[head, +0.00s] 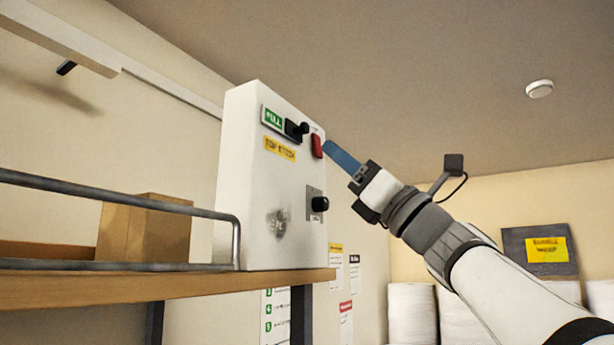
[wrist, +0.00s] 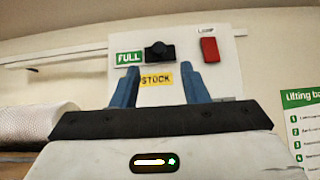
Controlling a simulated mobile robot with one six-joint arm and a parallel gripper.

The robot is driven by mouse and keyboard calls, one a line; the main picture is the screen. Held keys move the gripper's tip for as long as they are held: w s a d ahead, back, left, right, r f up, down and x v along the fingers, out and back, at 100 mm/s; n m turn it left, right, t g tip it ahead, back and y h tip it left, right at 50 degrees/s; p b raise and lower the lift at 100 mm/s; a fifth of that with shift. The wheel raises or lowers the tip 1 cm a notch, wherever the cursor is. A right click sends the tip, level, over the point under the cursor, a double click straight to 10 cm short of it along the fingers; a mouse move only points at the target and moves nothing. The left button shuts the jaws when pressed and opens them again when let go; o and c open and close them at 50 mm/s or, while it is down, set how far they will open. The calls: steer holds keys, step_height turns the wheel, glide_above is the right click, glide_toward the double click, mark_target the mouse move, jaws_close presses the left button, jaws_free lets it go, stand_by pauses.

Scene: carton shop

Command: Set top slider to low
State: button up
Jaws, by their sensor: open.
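The top slider (head: 297,129) is a black knob on a short dark mount, high on a white control box (head: 245,190). In the wrist view the slider (wrist: 159,52) sits between a green FULL label (wrist: 129,57) at left and a red piece (wrist: 209,49) at right, under small unclear writing. It is closer to the green label; its exact setting is hard to tell. A yellow label (wrist: 157,80) reading STOCK is below it. My gripper (wrist: 158,72) is open and empty, its blue fingers pointing at the box, apart from the slider as far as I see.
A second black knob (head: 320,204) is lower on the box. The box stands on a wooden shelf (head: 180,284) with a metal rail (head: 110,189) and a cardboard carton (head: 143,230). The space right of the box, around my arm, looks free.

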mark_target(307, 128)
steer(key=shift+n+g, duration=0.3)
steer(key=p+x, duration=0.4)
steer(key=x, duration=0.3)
steer(key=shift+s+r, duration=0.1)
steer(key=shift+r, duration=0.15)
steer(key=shift+a+r, duration=0.1)
steer(key=shift+a, duration=0.15)
jaws_close()
